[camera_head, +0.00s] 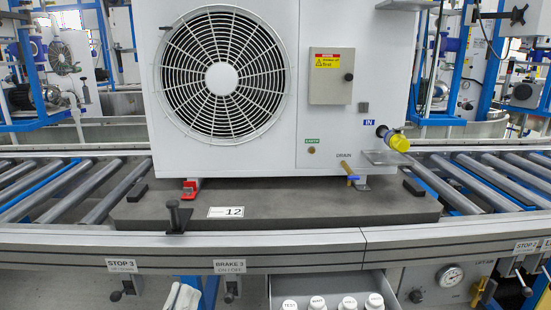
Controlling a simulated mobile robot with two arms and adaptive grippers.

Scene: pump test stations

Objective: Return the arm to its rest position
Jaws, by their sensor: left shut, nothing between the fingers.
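My left gripper (182,297) shows only in part at the bottom edge, left of centre. Its pale fingertips are shut and empty, in front of the conveyor's front rail. The rest of that arm is out of the picture. My right gripper is not in view.
A white heat pump unit (380,60) with a round fan stands on a dark pallet (300,218) on the roller conveyor (475,180). A black post (178,217) rises at the pallet's front edge. Below the rail, an open drawer (330,284) holds several white-capped bottles. Valve handles (231,290) stick out.

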